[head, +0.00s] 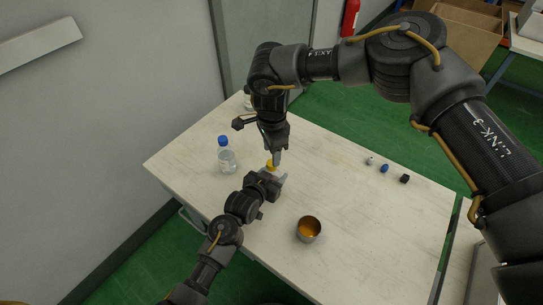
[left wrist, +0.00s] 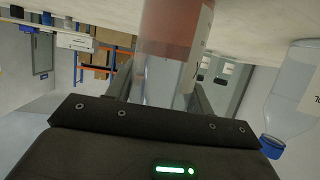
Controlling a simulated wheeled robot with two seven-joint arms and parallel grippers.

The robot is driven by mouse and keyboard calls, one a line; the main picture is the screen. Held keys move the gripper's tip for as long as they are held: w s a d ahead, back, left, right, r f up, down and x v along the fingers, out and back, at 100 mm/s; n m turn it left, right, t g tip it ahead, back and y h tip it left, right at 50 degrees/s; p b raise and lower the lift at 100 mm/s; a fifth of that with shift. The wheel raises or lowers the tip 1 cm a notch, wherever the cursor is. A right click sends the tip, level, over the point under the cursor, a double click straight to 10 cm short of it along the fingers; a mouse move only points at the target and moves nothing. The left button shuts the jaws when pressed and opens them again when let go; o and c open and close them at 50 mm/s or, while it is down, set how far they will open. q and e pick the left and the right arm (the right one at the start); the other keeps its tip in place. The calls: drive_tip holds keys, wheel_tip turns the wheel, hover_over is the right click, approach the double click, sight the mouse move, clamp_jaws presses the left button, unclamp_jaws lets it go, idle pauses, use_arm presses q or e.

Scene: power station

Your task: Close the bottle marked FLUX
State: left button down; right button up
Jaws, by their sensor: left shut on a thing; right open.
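My left gripper (head: 279,178) is shut on a clear bottle (left wrist: 172,50) with reddish liquid and a pale label; its writing is not readable. In the left wrist view, which is upside down, the fingers are around the clear upper part of the bottle. A yellow cap (head: 270,165) shows at the bottle's top in the head view; I cannot tell whether it is seated. My right gripper (head: 276,160) is open and points down right beside the yellow cap. The arms hide most of the bottle in the head view.
A blue-capped clear bottle (head: 227,160) stands to the left and shows in the left wrist view (left wrist: 293,98). Another bottle (head: 248,102) is partly hidden behind my right arm. A metal cup (head: 308,230) stands in front. Small white (head: 370,160), blue (head: 384,168) and black (head: 404,178) pieces lie right.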

drive_tip(key=shift+c, duration=0.3)
drive_tip(key=shift+w+a+r, duration=0.15)
drive_tip(key=shift+r, duration=0.45)
drive_tip(key=m, duration=0.1)
drive_tip(key=r+m, duration=0.1)
drive_tip(key=m, duration=0.1)
drive_tip(key=shift+m, duration=0.3)
drive_tip(key=m, duration=0.4)
drive_tip(key=shift+r+m, duration=0.35)
drive_tip(key=shift+m, duration=0.05)
drive_tip(key=m, duration=0.6)
drive_tip(key=shift+r+m, duration=0.3)
drive_tip(key=shift+m, duration=0.1)
drive_tip(key=m, duration=0.5)
drive_tip(key=shift+d, duration=0.2)
drive_tip(key=shift+f, duration=0.1)
drive_tip(key=shift+f, duration=3.9)
